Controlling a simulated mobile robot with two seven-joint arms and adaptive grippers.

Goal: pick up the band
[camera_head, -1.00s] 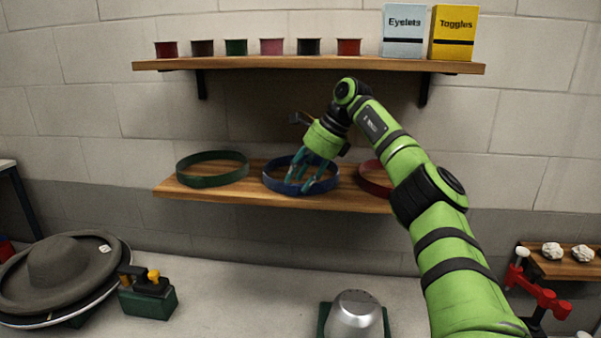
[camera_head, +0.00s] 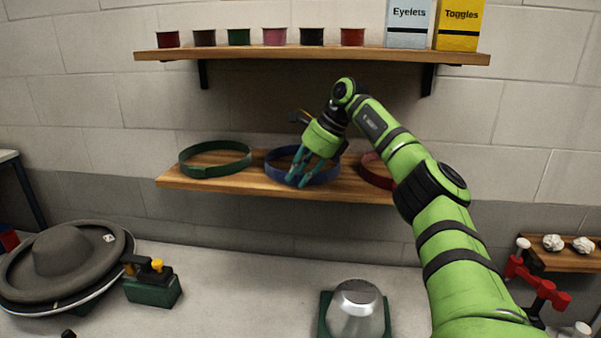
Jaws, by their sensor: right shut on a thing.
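Three ring-shaped bands stand on the lower wooden shelf (camera_head: 225,182). The green band (camera_head: 200,169) is at the left, the blue band (camera_head: 279,174) is in the middle, and the red band (camera_head: 374,172) is at the right, partly hidden behind my right arm. My right gripper (camera_head: 298,176) reaches down to the blue band and is shut on its front wall. The blue band is at shelf level; I cannot tell whether it touches the wood. My left gripper is not in view.
The upper shelf (camera_head: 250,54) holds several coloured spools, an Eyelets box (camera_head: 408,25) and a Toggles box (camera_head: 459,25). On the bench are a grey hat (camera_head: 62,255) on a round base, a green device (camera_head: 153,290), a metal dome (camera_head: 356,309) and a red clamp (camera_head: 538,288).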

